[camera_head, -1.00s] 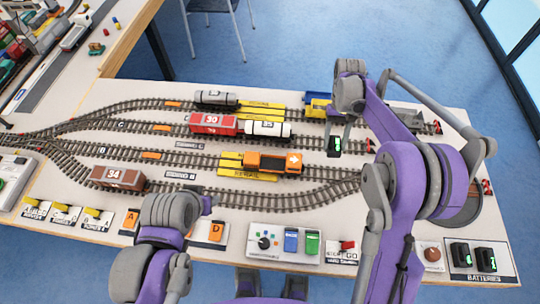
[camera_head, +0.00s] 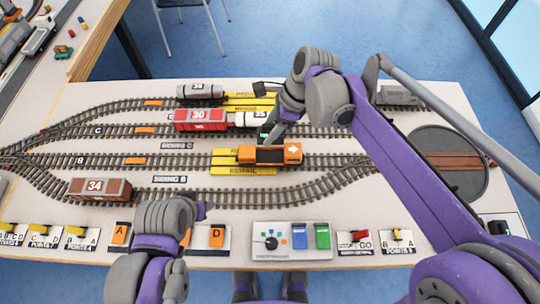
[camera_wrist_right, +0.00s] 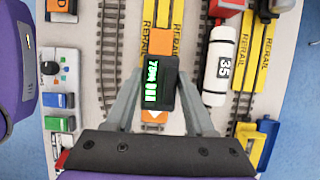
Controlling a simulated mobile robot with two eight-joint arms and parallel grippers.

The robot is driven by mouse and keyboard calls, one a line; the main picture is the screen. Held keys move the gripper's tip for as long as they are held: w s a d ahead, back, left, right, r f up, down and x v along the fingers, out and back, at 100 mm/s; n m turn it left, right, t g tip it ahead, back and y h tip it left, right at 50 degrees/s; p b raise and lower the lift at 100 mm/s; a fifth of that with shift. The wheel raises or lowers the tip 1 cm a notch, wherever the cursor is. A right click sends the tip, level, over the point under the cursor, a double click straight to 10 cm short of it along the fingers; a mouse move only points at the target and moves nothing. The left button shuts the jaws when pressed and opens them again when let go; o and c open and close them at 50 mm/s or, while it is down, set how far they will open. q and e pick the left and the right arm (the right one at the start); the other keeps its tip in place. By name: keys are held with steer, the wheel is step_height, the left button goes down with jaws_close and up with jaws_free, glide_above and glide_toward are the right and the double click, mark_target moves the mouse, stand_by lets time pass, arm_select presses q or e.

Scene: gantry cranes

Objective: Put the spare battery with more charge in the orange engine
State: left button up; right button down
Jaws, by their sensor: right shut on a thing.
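My right gripper (camera_wrist_right: 161,103) is shut on a black battery (camera_wrist_right: 160,86) with a green charge display that seems to read about 75% with several bars. In the wrist view the battery covers the middle of the orange engine (camera_wrist_right: 160,44), whose orange ends show beyond it. In the head view the orange engine (camera_head: 256,155) stands on siding B, with a white arrow at its right end. The held battery (camera_head: 264,135) shows just behind and above it; contact cannot be told. My left gripper (camera_head: 196,210) is low at left, its fingers not clearly seen.
Red wagon 30 (camera_head: 200,120) and white tanker 35 (camera_head: 250,119) stand on the track behind the engine. Brown wagon 34 (camera_head: 100,188) is at left. A control panel (camera_head: 291,254) is in front. Another black battery (camera_head: 499,228) is at the far right, partly behind my arm.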

arm_select(q)
steer(key=shift+f+b, duration=0.5)
steer(key=shift+f, duration=0.05)
arm_select(e)
step_height(320, 180, down, 10)
steer(key=shift+r, duration=0.2)
